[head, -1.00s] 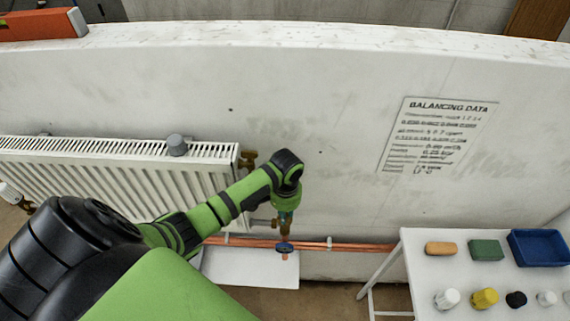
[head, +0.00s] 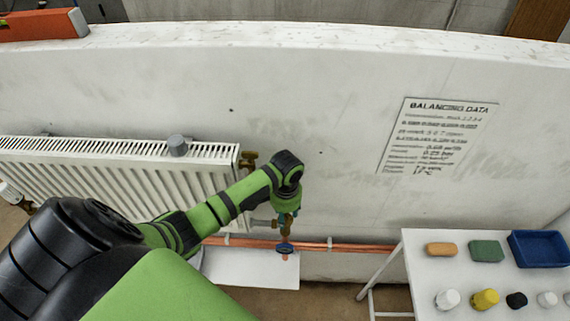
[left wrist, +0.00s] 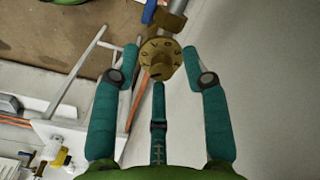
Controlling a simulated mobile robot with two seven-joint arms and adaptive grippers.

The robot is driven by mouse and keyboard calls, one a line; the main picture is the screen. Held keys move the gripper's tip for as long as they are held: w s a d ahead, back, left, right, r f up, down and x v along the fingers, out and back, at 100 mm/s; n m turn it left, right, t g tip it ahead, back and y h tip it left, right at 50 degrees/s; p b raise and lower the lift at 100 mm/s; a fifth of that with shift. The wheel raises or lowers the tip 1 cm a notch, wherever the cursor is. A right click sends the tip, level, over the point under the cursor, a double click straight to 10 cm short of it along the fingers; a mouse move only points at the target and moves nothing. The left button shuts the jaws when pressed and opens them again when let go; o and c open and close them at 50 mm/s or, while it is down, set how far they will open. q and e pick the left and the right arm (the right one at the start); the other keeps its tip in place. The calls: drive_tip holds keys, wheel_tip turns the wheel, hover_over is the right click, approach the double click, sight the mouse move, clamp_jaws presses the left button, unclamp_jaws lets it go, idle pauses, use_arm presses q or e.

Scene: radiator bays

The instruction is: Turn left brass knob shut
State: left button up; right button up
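In the left wrist view, a round brass knob (left wrist: 160,58) with dark marks on its face sits between the teal fingertips of my left gripper (left wrist: 160,62). The two side fingers stand either side of it with narrow gaps, and the third finger is below it. The gripper is open around the knob, not closed on it. In the head view, my left gripper (head: 287,216) points down at the brass valve (head: 284,222) beside the radiator's right end, and its fingers partly hide the valve. My right gripper is in neither view.
A white radiator (head: 110,180) carries a grey cap (head: 177,146). Another brass fitting (head: 248,160) is at its upper right. Copper pipes (head: 350,246) with a blue handle (head: 285,248) run below. A white table (head: 465,265) with caps and blocks stands right.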

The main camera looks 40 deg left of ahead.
sight(286, 217)
use_arm(q)
drive_tip(key=shift+r, duration=0.25)
wheel_tip(286, 217, up, 12)
drive_tip(key=shift+f, duration=0.25)
drive_tip(key=shift+d, duration=0.15)
